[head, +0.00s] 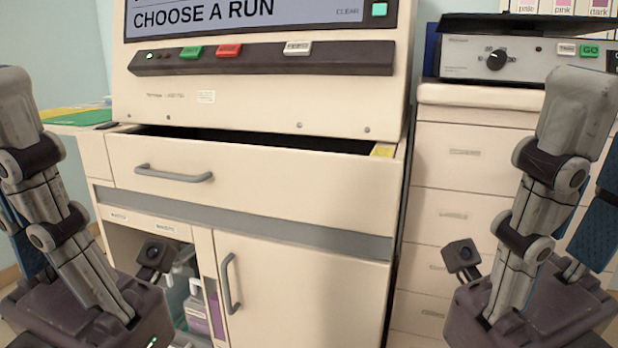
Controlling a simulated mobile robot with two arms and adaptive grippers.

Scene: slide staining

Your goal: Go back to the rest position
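My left gripper (14,108) stands at the left edge, its grey jointed finger pointing up from a dark purple body. My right gripper (580,105) stands at the right edge in much the same pose. Each is partly cut off by the frame, and a blue textured surface shows beside each finger. I see nothing held in either, but the full gap between the fingers is hidden, so I cannot tell open from shut. Both appear in front of the cream cabinet, one on each side.
The cabinet's wide drawer (255,190) stands partly open, a dark gap above its front. A machine with a screen (240,18) rises behind it. Below are a closed door (300,290) and an open bay with bottles (195,308). A drawer unit (465,190) carries a knobbed device (515,60).

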